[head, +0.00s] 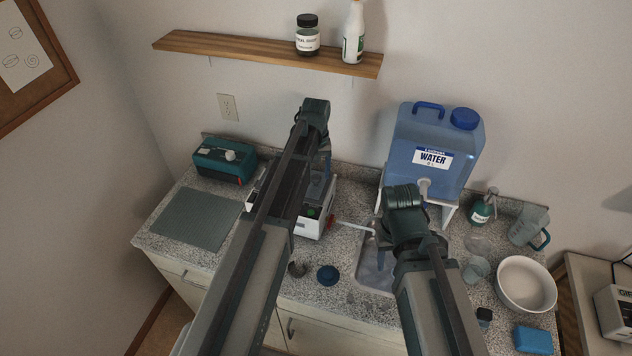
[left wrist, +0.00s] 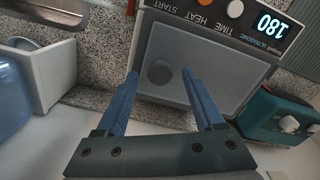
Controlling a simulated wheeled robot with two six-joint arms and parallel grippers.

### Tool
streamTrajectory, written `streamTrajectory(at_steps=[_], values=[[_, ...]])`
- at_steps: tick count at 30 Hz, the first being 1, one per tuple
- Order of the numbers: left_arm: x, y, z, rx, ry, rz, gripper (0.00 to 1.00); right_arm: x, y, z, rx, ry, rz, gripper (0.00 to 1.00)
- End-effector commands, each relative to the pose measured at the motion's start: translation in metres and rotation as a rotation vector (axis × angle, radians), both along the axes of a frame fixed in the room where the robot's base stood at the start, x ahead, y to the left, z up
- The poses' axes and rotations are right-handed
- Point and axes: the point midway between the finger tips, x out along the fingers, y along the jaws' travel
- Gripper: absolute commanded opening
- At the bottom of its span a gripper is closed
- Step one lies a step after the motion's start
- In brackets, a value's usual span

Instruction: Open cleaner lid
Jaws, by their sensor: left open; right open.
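The ultrasonic cleaner (head: 312,226) is a white box on the counter, largely hidden behind my left arm in the head view. In the left wrist view its grey lid (left wrist: 205,62) is shut, with a round grey knob (left wrist: 161,74) on it. My left gripper (left wrist: 160,76) is open, its two blue fingers on either side of the knob with gaps showing. It hangs over the cleaner in the head view (head: 318,188).
A teal device (head: 222,160) and a ribbed mat (head: 195,218) lie left of the cleaner. A blue water container (head: 432,135) on a white stand is at the right, behind the sink (head: 370,283). A white bowl (head: 526,284) and several cups stand further right. A shelf (head: 265,54) hangs above.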

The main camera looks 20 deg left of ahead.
Motion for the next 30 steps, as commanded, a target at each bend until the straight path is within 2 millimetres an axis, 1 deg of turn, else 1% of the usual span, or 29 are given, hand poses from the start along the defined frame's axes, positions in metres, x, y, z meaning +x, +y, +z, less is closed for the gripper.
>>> streamTrajectory(at_steps=[1, 3, 11, 12, 14, 15, 23, 24, 30], values=[[0.0000, 0.0000, -0.0073, 0.000, 0.000, 0.000, 0.70, 0.0000, 0.0000, -0.0073, 0.000, 0.000, 0.001, 0.50], [0.0000, 0.0000, -0.0090, 0.000, 0.000, 0.000, 0.70, 0.0000, 0.0000, -0.0090, -0.001, 0.000, 0.002, 0.50], [0.0000, 0.0000, -0.0080, 0.000, 0.000, 0.000, 0.70, 0.0000, -0.0001, -0.0080, -0.001, 0.000, 0.003, 0.50], [0.0000, 0.0000, -0.0080, 0.000, 0.000, 0.000, 0.66, 0.0000, -0.0001, -0.0080, -0.001, 0.000, 0.003, 0.50], [0.0000, 0.0000, -0.0080, 0.000, 0.000, 0.000, 0.56, 0.0000, -0.0001, -0.0080, -0.001, 0.000, 0.003, 0.50], [0.0000, 0.0000, -0.0080, 0.000, 0.000, 0.000, 0.48, 0.0000, -0.0001, -0.0080, -0.001, 0.000, 0.003, 0.50], [0.0000, 0.0000, -0.0081, 0.000, 0.000, 0.000, 0.02, 0.0000, -0.0001, -0.0080, 0.000, 0.000, 0.002, 0.50], [0.0000, 0.0000, -0.0081, 0.000, 0.000, 0.000, 0.00, 0.0000, -0.0001, -0.0080, 0.000, 0.000, 0.002, 0.50], [0.0000, 0.0000, -0.0081, 0.000, 0.000, 0.000, 0.00, 0.0000, -0.0001, -0.0081, 0.000, 0.000, 0.002, 0.50]])
